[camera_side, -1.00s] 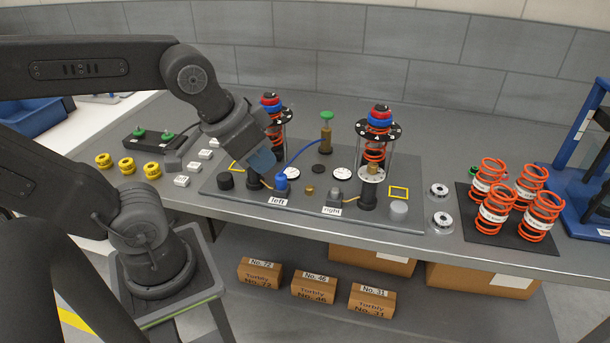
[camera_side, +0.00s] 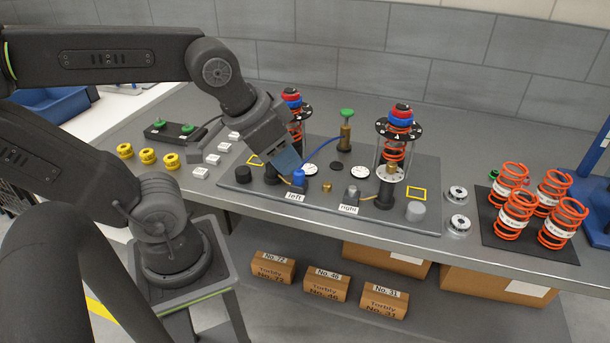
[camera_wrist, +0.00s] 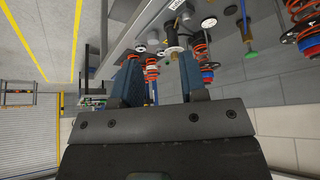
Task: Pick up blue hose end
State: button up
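A blue hose (camera_side: 322,145) arches from the brass post with the green knob (camera_side: 346,131) down to the left, passing behind my gripper (camera_side: 287,161). A small blue piece (camera_side: 299,177) stands just right of and below my fingers, by the "left" label; I cannot tell whether it is the hose end. My fingers point down over the left part of the fixture plate (camera_side: 232,175). In the wrist view my gripper (camera_wrist: 160,60) is open, its two blue-grey fingers apart with nothing clearly between them. Blue (camera_wrist: 244,18) shows right of the fingers there.
Two spring assemblies, left (camera_side: 293,110) and right (camera_side: 397,140), stand upright on the plate, the left one close behind my gripper. Orange springs (camera_side: 515,213) stand on a dark mat at right. Yellow rings (camera_side: 148,157) and white blocks (camera_side: 200,173) lie left.

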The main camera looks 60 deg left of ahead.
jog(key=o, duration=0.3)
jog(key=shift+o, duration=0.2)
jog(key=m+g+y, duration=0.4)
jog(key=m+g, duration=0.1)
jog(key=m, duration=1.4)
send_near(299, 171)
jog(key=shift+y, duration=0.3)
jog(key=x, duration=1)
jog(key=shift+d+f, duration=0.2)
jog(key=shift+d, duration=0.05)
